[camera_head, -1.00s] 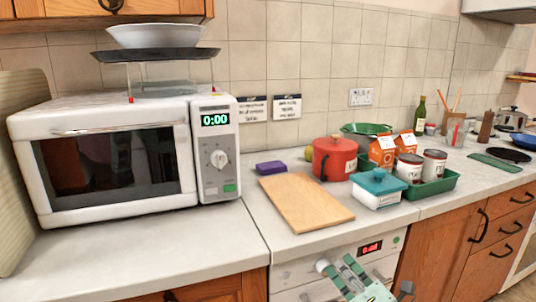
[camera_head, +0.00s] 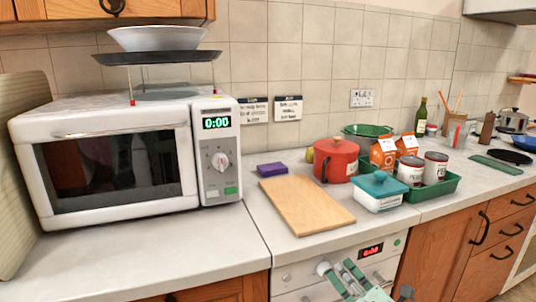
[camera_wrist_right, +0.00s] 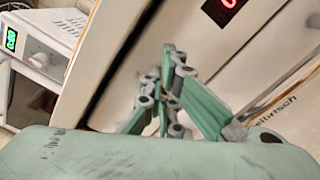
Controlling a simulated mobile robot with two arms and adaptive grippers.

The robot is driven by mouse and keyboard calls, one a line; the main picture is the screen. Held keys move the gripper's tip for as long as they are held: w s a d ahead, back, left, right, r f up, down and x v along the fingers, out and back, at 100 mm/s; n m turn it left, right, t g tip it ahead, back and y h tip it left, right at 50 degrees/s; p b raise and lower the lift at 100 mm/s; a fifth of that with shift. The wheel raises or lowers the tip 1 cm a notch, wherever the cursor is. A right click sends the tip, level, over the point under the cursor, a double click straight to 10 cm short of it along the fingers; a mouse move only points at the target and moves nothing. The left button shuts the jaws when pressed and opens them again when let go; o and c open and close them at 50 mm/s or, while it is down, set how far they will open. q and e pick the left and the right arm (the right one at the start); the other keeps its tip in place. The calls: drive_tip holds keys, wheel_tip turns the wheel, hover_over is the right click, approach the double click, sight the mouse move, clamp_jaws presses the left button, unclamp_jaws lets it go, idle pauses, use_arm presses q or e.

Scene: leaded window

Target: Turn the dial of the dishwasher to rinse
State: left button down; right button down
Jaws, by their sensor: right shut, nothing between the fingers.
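The dishwasher (camera_head: 300,270) is under the counter at the lower middle of the head view. Its pale front has a red-lit display (camera_head: 370,250) and a green round button (camera_head: 397,242). A pale round knob, apparently the dial (camera_head: 323,268), shows right beside my right gripper (camera_head: 341,267); I cannot tell whether they touch, nor read its setting. My right gripper is shut and empty in front of the panel. Its green-grey fingers also show in the wrist view (camera_wrist_right: 169,58), with the panel behind them and the dial not identifiable. My left gripper is not in view.
The counter above holds a wooden board (camera_head: 306,205), a red pot (camera_head: 336,160) and a teal-lidded box (camera_head: 378,191). A microwave (camera_head: 110,165) stands at left. Wooden cabinets (camera_head: 440,258) flank the dishwasher. The counter's front edge lies just above the panel.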

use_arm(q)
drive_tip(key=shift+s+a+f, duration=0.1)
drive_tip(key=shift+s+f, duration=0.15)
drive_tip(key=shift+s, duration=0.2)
use_arm(e)
drive_tip(key=shift+a+f, duration=0.1)
drive_tip(key=shift+f, duration=0.4)
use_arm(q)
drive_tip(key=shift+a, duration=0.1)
use_arm(e)
drive_tip(key=shift+d+r, duration=0.1)
drive_tip(key=shift+d, duration=0.1)
drive_tip(key=shift+w+d+p, duration=0.1)
drive_tip(key=shift+d+p, duration=0.05)
drive_tip(key=shift+p, duration=0.15)
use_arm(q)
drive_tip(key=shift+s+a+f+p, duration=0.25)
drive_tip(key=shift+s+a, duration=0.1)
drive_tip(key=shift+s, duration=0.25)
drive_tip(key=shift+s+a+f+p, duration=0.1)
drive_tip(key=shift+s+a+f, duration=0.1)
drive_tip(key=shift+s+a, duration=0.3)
use_arm(e)
drive_tip(key=shift+v, duration=2.95)
